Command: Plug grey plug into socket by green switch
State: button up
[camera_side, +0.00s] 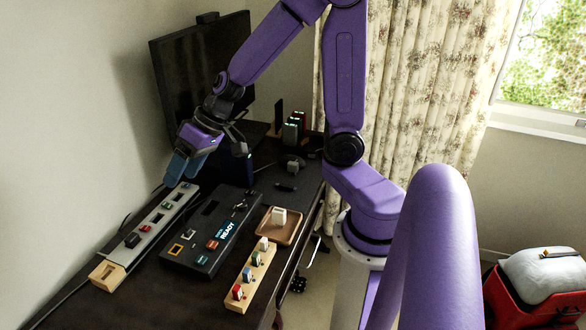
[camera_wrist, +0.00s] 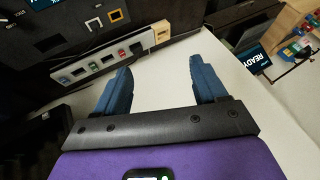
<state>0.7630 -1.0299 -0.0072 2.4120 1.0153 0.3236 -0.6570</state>
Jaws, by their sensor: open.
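A long grey power strip (camera_side: 150,230) lies along the wall side of the dark desk, with small coloured switches and dark sockets. Its green switch (camera_side: 167,205) is past the middle, farther than a red switch (camera_side: 146,228). A dark plug-like block (camera_side: 131,240) sits on its near part. A pale, whitish-grey plug-like piece (camera_side: 279,216) stands on a small wooden tray; I cannot tell whether it is the grey plug. My gripper (camera_side: 182,170) is above the strip's far end, blue fingers apart. In the wrist view my gripper (camera_wrist: 158,75) is open and empty, with the strip (camera_wrist: 105,62) beyond it.
A black panel (camera_side: 205,255) with a READY display lies between strip and tray. A wooden block (camera_side: 250,283) holds several coloured pieces at the near right. A monitor (camera_side: 200,80) stands behind my gripper. Dark adapters and cables lie at the desk's far end.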

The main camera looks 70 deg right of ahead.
jog(key=w+d+f+m+t+h, duration=0.2)
jog(key=w+d+m+h, duration=0.3)
jog(key=d, duration=0.8)
jog(key=m+g+h, duration=0.4)
jog(key=m+g, duration=0.3)
jog(key=m, duration=0.6)
send_over(293, 163)
jog(key=a, duration=0.3)
jog(key=shift+f, duration=9.1)
jog(key=shift+d+x, duration=0.15)
jog(key=shift+x, duration=1.2)
jog(key=shift+d+x, duration=0.2)
jog(key=shift+x, duration=1.1)
jog(key=shift+r, duration=0.1)
jog(key=c, duration=1.2)
